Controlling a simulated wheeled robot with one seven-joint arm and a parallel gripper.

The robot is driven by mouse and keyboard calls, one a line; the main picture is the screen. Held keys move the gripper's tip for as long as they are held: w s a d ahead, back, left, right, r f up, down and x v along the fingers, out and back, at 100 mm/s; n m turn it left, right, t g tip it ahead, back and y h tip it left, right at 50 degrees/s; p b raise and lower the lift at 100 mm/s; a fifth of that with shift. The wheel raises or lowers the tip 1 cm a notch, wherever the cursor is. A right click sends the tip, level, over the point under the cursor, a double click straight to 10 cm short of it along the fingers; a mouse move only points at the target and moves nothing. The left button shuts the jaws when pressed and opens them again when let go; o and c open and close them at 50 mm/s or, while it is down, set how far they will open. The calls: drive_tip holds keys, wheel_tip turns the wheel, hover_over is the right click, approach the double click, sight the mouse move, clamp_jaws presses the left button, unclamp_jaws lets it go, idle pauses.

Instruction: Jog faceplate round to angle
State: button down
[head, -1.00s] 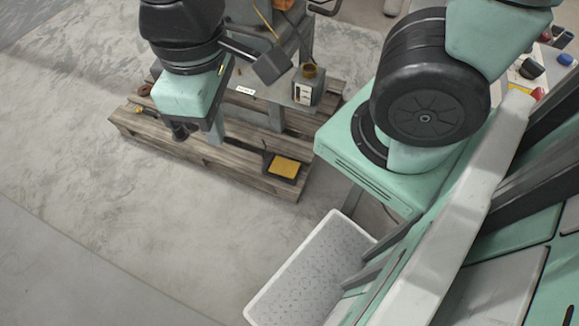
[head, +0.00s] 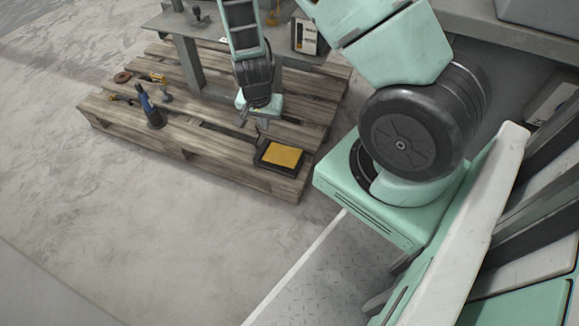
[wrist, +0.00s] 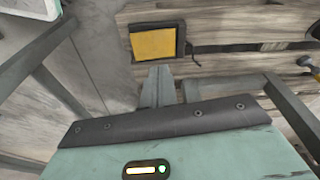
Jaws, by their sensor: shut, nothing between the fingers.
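A yellow pedal-like pad in a black frame (head: 280,157) lies on the front right corner of the wooden pallet. It also shows ahead of the fingertips in the wrist view (wrist: 154,44). My gripper (head: 262,125) is shut and empty, pointing down just behind and left of the pad in the head view. In the wrist view its grey fingers (wrist: 157,74) lie close together just below the pad; I cannot tell whether they touch it. I cannot make out a faceplate in either current view.
The pallet (head: 120,117) carries a blue-and-black tool (head: 150,107), yellow-and-black tools and a small reddish ring (head: 122,77) on its left. A grey metal stand (head: 189,65) rises behind, with a labelled container (head: 304,38) on top. Open concrete floor lies left and front.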

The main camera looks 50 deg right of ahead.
drive_tip(key=m+h+b, duration=0.1)
drive_tip(key=m+b, duration=0.1)
hover_over(291, 156)
drive_tip(key=a, duration=0.4)
wheel_tip(291, 156, down, 7)
drive_tip(key=shift+s+d, duration=0.1)
drive_tip(key=shift+d, duration=0.05)
drive_tip(key=shift+f, duration=0.15)
drive_tip(key=b+x, duration=0.2)
drive_tip(key=x, duration=0.2)
drive_tip(key=b+x, duration=0.2)
drive_tip(key=x, duration=0.2)
drive_tip(key=s+b+x, duration=0.1)
drive_tip(key=b+x, duration=0.2)
drive_tip(key=x, duration=0.1)
drive_tip(key=shift+w+f, duration=0.15)
drive_tip(key=shift+f, duration=0.2)
drive_tip(key=shift+f+b, duration=0.35)
drive_tip(key=shift+f, duration=0.25)
